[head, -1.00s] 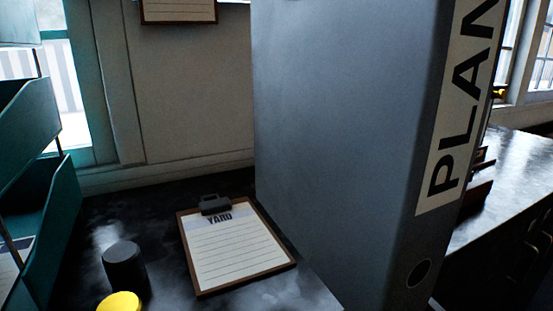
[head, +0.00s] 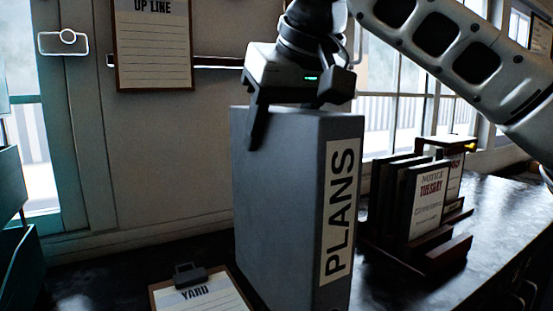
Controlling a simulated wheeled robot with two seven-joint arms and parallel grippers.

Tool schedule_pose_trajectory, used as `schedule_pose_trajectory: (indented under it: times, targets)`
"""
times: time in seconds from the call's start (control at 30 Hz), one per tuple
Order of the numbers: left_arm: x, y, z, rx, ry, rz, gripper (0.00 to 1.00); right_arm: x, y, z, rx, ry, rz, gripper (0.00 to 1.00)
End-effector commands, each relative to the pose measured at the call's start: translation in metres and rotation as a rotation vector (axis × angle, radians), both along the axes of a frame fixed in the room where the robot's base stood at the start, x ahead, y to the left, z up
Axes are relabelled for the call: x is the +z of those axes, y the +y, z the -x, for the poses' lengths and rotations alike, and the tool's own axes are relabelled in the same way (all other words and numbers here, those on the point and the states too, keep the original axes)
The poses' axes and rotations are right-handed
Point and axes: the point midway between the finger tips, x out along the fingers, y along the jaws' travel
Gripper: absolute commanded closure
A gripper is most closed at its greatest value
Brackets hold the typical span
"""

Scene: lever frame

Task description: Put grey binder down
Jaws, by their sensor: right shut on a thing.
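The grey binder (head: 280,200) stands upright in the middle of the head view, with a white spine label reading PLANS. My right gripper (head: 290,120) comes down from above and is shut on the binder's top edge, with one finger showing against its broad left face. The binder's bottom is cut off by the picture's lower edge, so I cannot tell whether it touches the dark counter (head: 90,270). My left gripper is not in view.
A YARD clipboard (head: 200,295) lies on the counter just left of the binder. A dark rack (head: 430,250) with several notice boards stands to the right. Teal trays (head: 18,265) are at the far left. An UP LINE clipboard (head: 153,50) hangs on the wall.

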Motion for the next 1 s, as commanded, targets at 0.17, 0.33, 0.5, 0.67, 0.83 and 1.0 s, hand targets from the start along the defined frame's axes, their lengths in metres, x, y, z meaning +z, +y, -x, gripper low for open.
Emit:
schedule_pose_trajectory:
  times: [0.17, 0.33, 0.5, 0.67, 0.83, 1.0]
  targets:
    - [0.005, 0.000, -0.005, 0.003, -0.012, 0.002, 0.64, -0.011, 0.002, -0.011, 0.000, -0.003, -0.003, 1.00]
    - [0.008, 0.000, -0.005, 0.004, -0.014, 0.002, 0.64, -0.023, 0.003, -0.020, -0.002, -0.002, -0.003, 1.00]
    - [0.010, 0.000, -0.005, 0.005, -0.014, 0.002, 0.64, -0.043, 0.003, -0.019, 0.000, -0.003, -0.002, 1.00]
    - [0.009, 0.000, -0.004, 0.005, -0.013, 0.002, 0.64, -0.052, 0.003, -0.019, 0.001, -0.004, -0.004, 1.00]
    - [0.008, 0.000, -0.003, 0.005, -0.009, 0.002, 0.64, -0.052, 0.003, -0.019, 0.000, -0.003, -0.004, 1.00]
    - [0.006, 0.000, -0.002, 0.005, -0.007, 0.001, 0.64, -0.056, 0.003, -0.019, 0.000, -0.003, -0.003, 1.00]
